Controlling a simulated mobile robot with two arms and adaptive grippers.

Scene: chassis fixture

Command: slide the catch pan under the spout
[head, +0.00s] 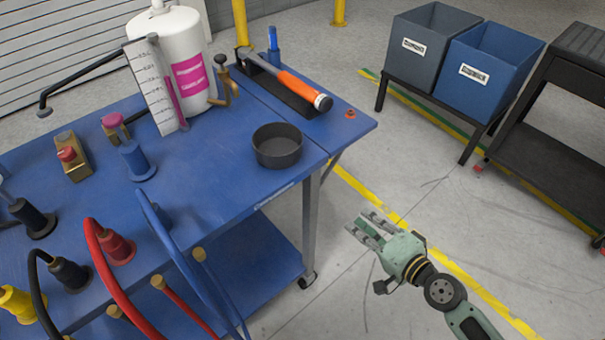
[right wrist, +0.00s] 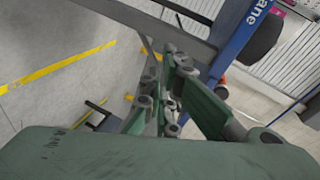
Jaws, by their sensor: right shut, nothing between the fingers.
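The catch pan (head: 277,146) is a round, dark grey, open pan on the blue table near its right front edge. In the right wrist view its dark side (right wrist: 262,38) shows beyond the table edge. A brass tap (head: 222,85) sits at the right side of the white tank, up and left of the pan and apart from it. A black bent pipe (head: 85,72) extends left from the tank; I cannot tell which is the spout. My right gripper (head: 367,229) is shut and empty, off the table, right of and below the pan. My left gripper is not in view.
The white tank (head: 182,60) stands at the back with a scale plate (head: 153,88) before it. Plugs and hoses crowd the left. Two bins (head: 425,45) stand at the back right. Floor around my right gripper is clear.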

